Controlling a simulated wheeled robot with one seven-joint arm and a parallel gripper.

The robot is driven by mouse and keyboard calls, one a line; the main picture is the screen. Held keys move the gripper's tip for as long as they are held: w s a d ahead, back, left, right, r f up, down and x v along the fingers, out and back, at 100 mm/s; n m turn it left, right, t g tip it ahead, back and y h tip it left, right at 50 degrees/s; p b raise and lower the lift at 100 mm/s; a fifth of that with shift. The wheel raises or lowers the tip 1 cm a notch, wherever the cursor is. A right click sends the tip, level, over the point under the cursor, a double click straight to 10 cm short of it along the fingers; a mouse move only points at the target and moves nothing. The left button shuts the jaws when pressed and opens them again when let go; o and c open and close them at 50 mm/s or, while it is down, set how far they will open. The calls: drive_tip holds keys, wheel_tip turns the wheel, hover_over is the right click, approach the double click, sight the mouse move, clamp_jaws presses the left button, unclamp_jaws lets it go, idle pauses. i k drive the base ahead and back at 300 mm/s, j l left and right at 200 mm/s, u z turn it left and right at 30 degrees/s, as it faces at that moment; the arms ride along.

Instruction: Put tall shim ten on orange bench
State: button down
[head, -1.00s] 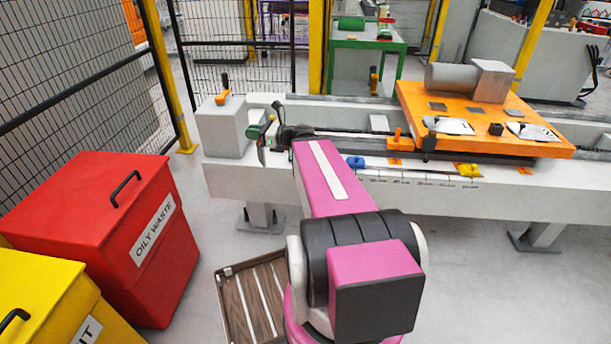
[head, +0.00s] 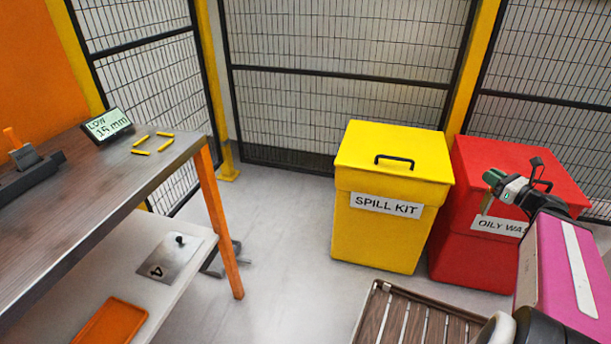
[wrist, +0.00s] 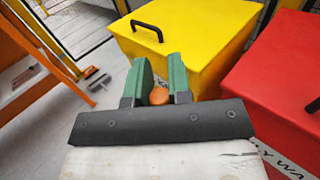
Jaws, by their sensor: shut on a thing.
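My gripper (head: 490,188) is at the right of the head view, in front of the red bin. Its green fingers are shut on a shim, whose rounded orange-brown top (wrist: 158,96) shows between them in the wrist view. A thin edge hangs below the fingers in the head view; no label on it can be read. The orange bench (head: 216,215) stands at the left, well apart from my gripper. It has a grey metal top, orange legs and a lower shelf. Yellow strips (head: 154,151) mark a spot near the top's far right corner.
A display (head: 108,125) and a dark fixture (head: 30,172) stand on the bench top. A plate marked 4 (head: 170,262) and an orange tray (head: 110,322) lie below. The yellow spill kit bin (head: 392,190) and red oily waste bin (head: 470,258) stand by the mesh fence.

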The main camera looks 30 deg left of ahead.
sight(45, 197)
drive_tip(key=k+u, duration=0.25)
drive_tip(key=u, duration=0.2)
drive_tip(key=k+j+u, duration=0.2)
drive_tip(key=u, duration=0.3)
drive_tip(key=k+j+u, duration=0.25)
drive_tip(key=u, duration=0.2)
